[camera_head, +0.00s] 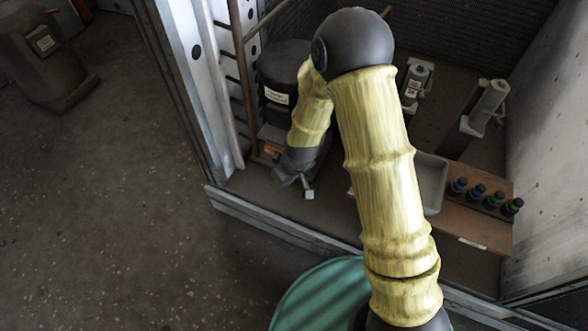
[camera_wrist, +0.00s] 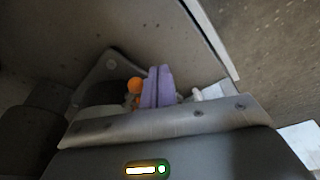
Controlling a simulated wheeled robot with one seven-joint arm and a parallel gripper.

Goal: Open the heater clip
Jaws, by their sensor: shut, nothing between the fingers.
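My gripper (camera_wrist: 158,84) shows in the wrist view as two purple fingers pressed together, with nothing between them. A small round orange part (camera_wrist: 135,85) shows just left of the fingers; I cannot tell whether they touch. I cannot tell for sure which part is the heater clip. In the head view my arm reaches down to the lower left part of the bay, in front of a dark cylinder (camera_head: 288,62) with a white label. A low unit with an orange patch (camera_head: 270,150) sits beside my wrist there. The fingertips are too small to make out in this view.
A reddish-brown board (camera_head: 485,228) with several dark bottles lies at the right, next to a grey tray (camera_head: 432,180). Grey upright fixtures (camera_head: 485,108) stand behind it. A metal post (camera_head: 195,80) bounds the bay at left.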

